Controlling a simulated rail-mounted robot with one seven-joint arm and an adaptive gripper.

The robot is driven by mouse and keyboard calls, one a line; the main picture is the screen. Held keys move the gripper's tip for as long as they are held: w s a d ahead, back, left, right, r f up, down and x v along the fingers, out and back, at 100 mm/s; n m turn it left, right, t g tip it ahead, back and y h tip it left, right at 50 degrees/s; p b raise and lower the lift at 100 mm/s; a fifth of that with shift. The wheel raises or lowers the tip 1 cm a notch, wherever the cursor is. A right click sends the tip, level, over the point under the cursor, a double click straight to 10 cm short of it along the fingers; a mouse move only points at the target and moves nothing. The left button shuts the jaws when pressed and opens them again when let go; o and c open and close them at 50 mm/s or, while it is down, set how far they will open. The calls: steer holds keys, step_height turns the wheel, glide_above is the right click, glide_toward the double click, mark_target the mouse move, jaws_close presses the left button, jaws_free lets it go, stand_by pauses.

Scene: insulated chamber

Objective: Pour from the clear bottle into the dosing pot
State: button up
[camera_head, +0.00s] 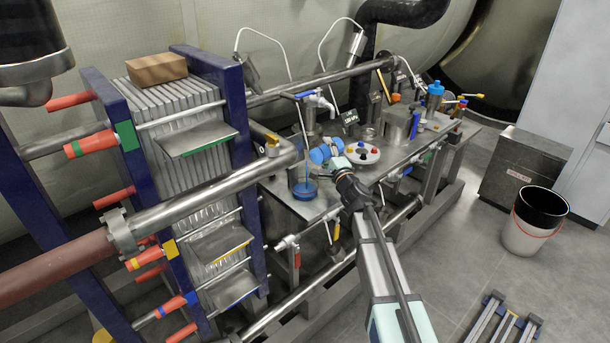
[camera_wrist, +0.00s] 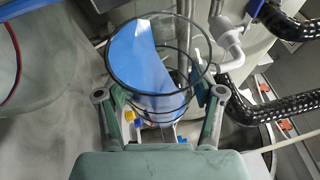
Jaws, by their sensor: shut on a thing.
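My gripper (camera_head: 346,178) is shut on the clear bottle (camera_head: 327,151), which shows mostly blue and lies strongly tilted above the bench. In the wrist view the bottle (camera_wrist: 155,62) is a clear cylinder with blue liquid inside, between the two fingers (camera_wrist: 160,100). The liquid's edge runs slantwise across the glass. Left of and below the bottle in the head view, a vessel with blue at its base (camera_head: 304,190) stands on the bench; it may be the dosing pot. A thin blue line runs down to it. I cannot tell whether this is liquid or tubing.
A tap (camera_head: 320,102) with a blue handle is just behind the bottle. A white round tray (camera_head: 364,158) with coloured knobs is close on its right. A large pipe (camera_head: 215,196) and a plate press (camera_head: 185,110) stand left. A bucket (camera_head: 530,230) is on the floor right.

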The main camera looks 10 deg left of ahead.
steer(key=shift+r+n+y, duration=0.5)
steer(key=shift+r+n, duration=0.25)
steer(key=shift+n, duration=0.35)
stand_by(2.1)
step_height(320, 180, down, 2)
steer(key=m+h, duration=0.1)
steer(key=m, duration=0.2)
steer(key=shift+f+m+h, duration=0.15)
steer(key=shift+m+h, duration=0.15)
steer(key=shift+w+d+g, duration=0.1)
steer(key=shift+w+g, duration=0.05)
steer(key=shift+g, duration=0.15)
steer(key=shift+w+d+m, duration=0.1)
steer(key=shift+m, duration=0.3)
